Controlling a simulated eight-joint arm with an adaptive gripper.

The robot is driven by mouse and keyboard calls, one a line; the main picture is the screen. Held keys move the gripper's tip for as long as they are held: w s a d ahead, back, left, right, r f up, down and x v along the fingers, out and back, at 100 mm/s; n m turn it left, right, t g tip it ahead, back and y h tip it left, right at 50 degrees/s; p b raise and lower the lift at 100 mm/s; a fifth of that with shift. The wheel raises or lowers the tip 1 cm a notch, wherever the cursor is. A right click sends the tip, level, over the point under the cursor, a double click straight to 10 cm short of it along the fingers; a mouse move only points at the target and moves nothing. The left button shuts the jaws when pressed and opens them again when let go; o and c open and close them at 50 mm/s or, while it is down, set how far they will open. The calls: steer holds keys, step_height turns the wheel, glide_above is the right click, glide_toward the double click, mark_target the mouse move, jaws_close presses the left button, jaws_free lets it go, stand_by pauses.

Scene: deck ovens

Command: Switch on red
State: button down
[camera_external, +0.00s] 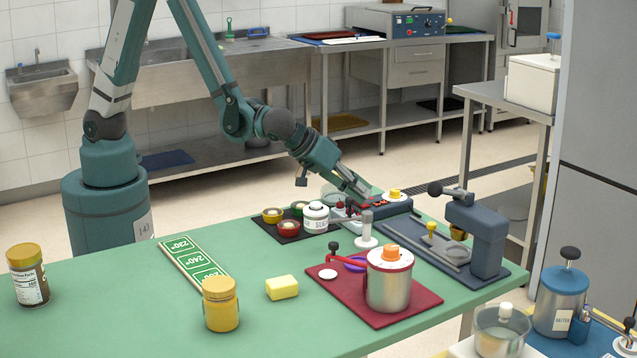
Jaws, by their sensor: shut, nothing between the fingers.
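A small dark blue box (397,208) with several red or orange parts (377,202) on its top stands toward the back of the green table. Which of these parts is the red switch, and whether it is on, is too small to tell. My gripper (364,193) reaches down from the upper left, its shut, empty fingertips at the left end of the box. I cannot tell whether they touch it. The fingers partly hide that end of the box. A dark red knob (340,205) stands just left of the fingertips.
Left of the box are a white jar (316,217) and small bowls on a dark mat (289,235). In front are a white-based tamper (366,230) and a steel pot (389,285) on a red mat (433,299). A dark blue press (487,240) stands right.

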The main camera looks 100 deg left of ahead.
steer(key=shift+s+a, duration=0.1)
steer(key=shift+a, duration=0.05)
steer(key=shift+s+a, duration=0.4)
steer(key=shift+s, duration=0.05)
steer(key=shift+r, duration=0.15)
stand_by(0.4)
steer(key=r, duration=0.1)
steer(key=r+p, duration=0.1)
steer(key=s+a+r+p, duration=0.1)
steer(key=shift+r, duration=0.4)
steer(key=p+v, duration=0.1)
steer(key=v, duration=0.8)
steer(key=shift+s, duration=0.5)
steer(key=shift+r, duration=0.1)
steer(key=shift+w+d+r+t, duration=0.2)
steer(key=shift+w+d+t, duration=0.15)
steer(key=shift+d, duration=0.1)
